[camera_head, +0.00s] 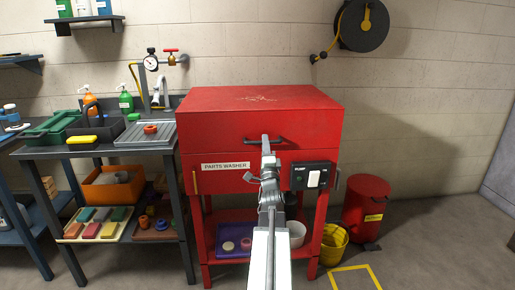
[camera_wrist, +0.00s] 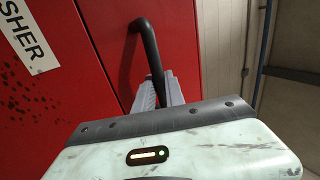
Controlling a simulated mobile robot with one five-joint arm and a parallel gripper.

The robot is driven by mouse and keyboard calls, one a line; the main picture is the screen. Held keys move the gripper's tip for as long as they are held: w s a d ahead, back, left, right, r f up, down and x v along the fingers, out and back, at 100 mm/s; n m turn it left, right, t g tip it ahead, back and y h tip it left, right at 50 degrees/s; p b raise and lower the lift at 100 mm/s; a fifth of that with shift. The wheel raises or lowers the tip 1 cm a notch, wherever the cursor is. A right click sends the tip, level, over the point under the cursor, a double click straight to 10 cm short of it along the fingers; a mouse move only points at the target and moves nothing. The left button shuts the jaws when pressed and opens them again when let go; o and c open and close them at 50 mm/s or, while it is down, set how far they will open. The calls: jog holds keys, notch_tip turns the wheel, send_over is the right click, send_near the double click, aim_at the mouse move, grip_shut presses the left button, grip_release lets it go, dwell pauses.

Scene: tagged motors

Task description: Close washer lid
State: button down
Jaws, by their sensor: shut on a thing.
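The red parts washer (camera_head: 225,183) stands in the middle of the head view, with a "PARTS WASHER" label on its front. Its red lid (camera_head: 225,125) is down on the body, with only a thin dark seam between them. A black bar handle (camera_head: 290,142) runs across the lid's front; it also shows in the wrist view (camera_wrist: 148,45). My gripper (camera_head: 266,142) is at the handle and shut on it. In the wrist view my gripper's fingers (camera_wrist: 158,92) flank the lower end of the bar. The fingertips are partly hidden behind my gripper's body.
A black pump switch box (camera_head: 312,176) sits on the washer's front, right of my arm. A yellow bucket (camera_head: 333,243) and a red bin (camera_head: 366,205) stand to the right. A bench (camera_head: 95,150) with a sink stands close on the left.

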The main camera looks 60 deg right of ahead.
jog(key=shift+a+f, duration=0.1)
jog(key=shift+f, duration=0.2)
jog(key=c, duration=1.4)
grip_release()
jog(key=shift+w+f, duration=0.2)
jog(key=shift+w, duration=0.05)
jog(key=shift+r, duration=0.1)
jog(key=shift+s, duration=0.1)
